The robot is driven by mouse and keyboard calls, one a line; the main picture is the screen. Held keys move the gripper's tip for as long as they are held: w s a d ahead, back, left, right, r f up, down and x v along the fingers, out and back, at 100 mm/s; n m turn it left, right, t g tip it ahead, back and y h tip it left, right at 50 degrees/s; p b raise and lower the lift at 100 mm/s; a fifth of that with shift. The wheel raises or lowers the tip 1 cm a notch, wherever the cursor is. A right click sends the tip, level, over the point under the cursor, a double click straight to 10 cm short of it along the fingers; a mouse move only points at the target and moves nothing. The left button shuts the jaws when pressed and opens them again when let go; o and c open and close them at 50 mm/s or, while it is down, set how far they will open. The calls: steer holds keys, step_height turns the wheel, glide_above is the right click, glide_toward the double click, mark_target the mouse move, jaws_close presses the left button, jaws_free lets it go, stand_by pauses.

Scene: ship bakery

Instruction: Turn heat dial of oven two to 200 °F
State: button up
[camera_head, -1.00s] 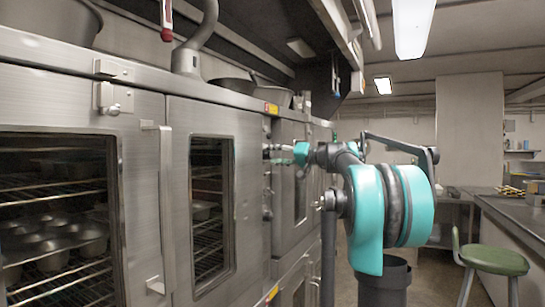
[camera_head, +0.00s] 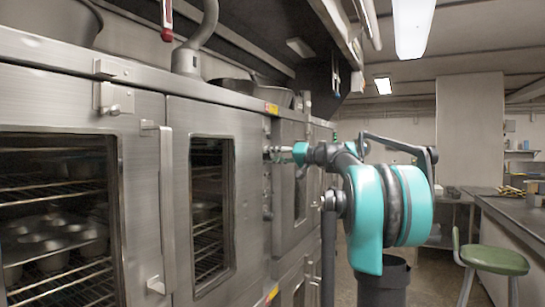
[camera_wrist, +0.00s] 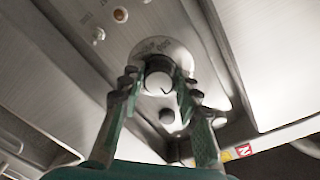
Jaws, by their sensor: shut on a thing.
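The heat dial (camera_wrist: 158,84) is a round, pale knob on a metal plate with a printed scale ring (camera_wrist: 163,50) in the wrist view. I cannot read the scale's marks. My gripper (camera_wrist: 159,88) is at the knob, one finger on each side, shut on it. In the head view my gripper (camera_head: 280,151) reaches left to the control strip (camera_head: 267,185) beside the tall oven door (camera_head: 212,190). The dial is too small to make out there.
A smaller knob (camera_wrist: 167,117) sits below the dial in the wrist view, with an amber light (camera_wrist: 121,14) at the top left. A large oven door (camera_head: 60,200) stands at the left. A green stool (camera_head: 492,259) and a counter (camera_head: 515,225) are at the right.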

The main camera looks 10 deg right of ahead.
steer(key=m, duration=0.3)
steer(key=shift+m, duration=0.4)
steer(key=shift+m+g, duration=0.3)
steer(key=shift+m, duration=1.5)
steer(key=o, duration=1.2)
steer(key=shift+c, duration=0.2)
steer(key=v, duration=1.2)
